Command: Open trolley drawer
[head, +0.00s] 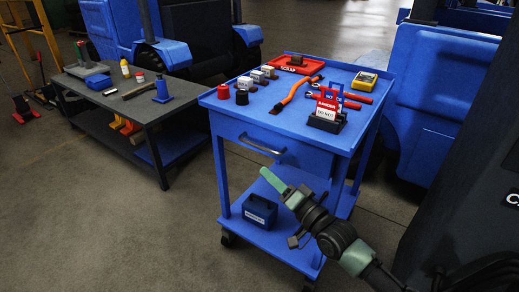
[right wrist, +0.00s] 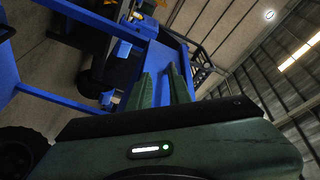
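The blue trolley (head: 224,160) stands in the middle of the head view. Its drawer (head: 303,157) is under the top and looks shut, with a dark bar handle (head: 262,145) across the front. My right gripper (head: 276,184) is in front of the trolley, below the handle and apart from it. In the right wrist view its two green fingers (right wrist: 167,88) stand a little apart with nothing seen between them. Blue trolley parts (right wrist: 75,17) show beyond them. My left gripper is not in view.
The trolley top carries a red scrap tray (head: 296,64), a yellow meter (head: 364,81), a warning sign (head: 327,108), tools and several small weights. A grey workbench (head: 130,105) stands left; floor between is clear.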

